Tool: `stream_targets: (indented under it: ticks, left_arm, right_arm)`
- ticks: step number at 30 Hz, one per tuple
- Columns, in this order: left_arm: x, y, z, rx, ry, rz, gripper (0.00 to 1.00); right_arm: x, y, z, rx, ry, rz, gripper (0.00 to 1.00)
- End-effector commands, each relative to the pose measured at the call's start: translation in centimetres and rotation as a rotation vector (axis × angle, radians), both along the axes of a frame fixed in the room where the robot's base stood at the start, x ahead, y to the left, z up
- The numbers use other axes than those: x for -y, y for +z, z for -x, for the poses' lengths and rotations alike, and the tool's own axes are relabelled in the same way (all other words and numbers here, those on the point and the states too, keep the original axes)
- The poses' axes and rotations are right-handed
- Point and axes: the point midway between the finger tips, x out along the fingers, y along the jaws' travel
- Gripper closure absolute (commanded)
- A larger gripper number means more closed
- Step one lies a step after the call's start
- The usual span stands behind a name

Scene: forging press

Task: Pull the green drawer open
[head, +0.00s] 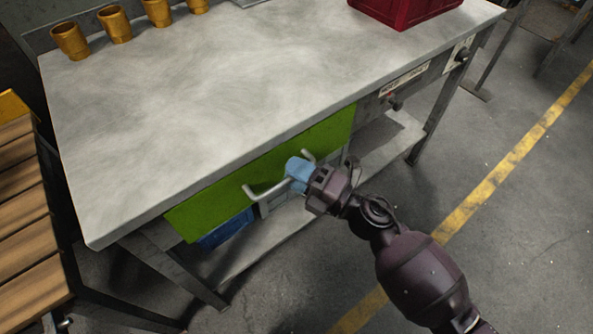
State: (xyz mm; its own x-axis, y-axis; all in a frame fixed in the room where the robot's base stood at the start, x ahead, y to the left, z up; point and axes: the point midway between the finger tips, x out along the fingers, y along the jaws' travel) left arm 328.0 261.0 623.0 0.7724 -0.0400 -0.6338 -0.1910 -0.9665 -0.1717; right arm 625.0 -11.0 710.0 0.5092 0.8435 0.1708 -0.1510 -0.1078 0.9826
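The green drawer (205,208) sits under the front edge of the grey-white worktop (200,95). Its front looks close to flush with the bench, with no open gap visible. A pale bar handle (265,192) runs across the front. My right gripper (298,172) is at the right half of the handle, its blue fingertips overlapping the bar. The fingers hide part of the bar, and I cannot tell whether they are closed on it. My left gripper is not in view.
Several brass-coloured cups (115,24) stand at the worktop's back left, and a red crate (405,12) at its back right. A blue bin (226,230) is below the drawer. A wooden slatted surface (25,220) is at left.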

Motion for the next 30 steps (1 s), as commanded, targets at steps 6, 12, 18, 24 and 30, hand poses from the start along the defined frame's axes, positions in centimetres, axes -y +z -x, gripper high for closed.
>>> stream_targets:
  ticks: [6,12,18,24,30]
  left_arm:
    - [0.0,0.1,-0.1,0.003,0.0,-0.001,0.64]
    - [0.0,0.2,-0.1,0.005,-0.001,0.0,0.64]
    - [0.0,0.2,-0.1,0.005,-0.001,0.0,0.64]
    - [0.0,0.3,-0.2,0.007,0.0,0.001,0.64]
    - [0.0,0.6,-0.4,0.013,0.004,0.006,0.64]
  right_arm:
    - [0.0,0.0,0.0,0.0,0.0,0.0,0.64]
    - [0.0,0.0,0.0,0.0,0.0,0.0,0.94]
    - [0.0,0.0,0.0,0.0,0.0,0.0,1.0]
    - [0.2,0.0,0.3,0.001,0.0,0.001,1.0]
    - [1.6,0.2,2.1,0.0,-0.001,0.001,1.0]
